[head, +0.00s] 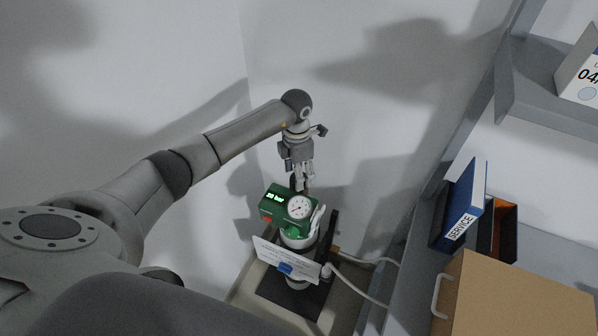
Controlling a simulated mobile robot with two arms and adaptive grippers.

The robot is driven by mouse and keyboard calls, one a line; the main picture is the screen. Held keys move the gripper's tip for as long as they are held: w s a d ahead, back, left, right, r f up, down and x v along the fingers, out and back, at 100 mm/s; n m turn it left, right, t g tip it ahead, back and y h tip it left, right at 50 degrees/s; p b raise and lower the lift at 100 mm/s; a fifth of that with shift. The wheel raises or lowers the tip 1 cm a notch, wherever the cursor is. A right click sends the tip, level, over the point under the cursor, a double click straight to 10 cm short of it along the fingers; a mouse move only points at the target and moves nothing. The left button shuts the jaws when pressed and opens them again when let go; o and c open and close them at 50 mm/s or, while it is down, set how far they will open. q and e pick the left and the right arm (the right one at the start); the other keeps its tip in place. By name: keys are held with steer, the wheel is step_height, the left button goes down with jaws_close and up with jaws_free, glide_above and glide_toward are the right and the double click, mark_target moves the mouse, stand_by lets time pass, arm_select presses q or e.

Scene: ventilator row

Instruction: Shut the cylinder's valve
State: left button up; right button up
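The cylinder (298,283) stands low in the corner, with a green valve head (276,202) on top. The head carries a small lit display that seems to read 20 bar and a round white dial gauge (300,207). A pale lever-like part (318,217) stands up at the right of the gauge. My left gripper (304,183) points down just above and behind the valve head. Its fingers look close together, but the gap between them is too small to judge. I cannot tell whether it touches the head. My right gripper is not in view.
A white card (283,257) with a blue clip hangs in front of the cylinder. A pale hose (365,290) runs right from it. The cylinder stands in a beige tray (245,293). A blue SERVICE binder (465,205), shelf and brown box (520,300) are at right; walls close behind.

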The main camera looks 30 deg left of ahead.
arm_select(q)
steer(key=shift+f, duration=0.65)
steer(key=c, duration=0.7)
steer(key=shift+c, duration=0.2)
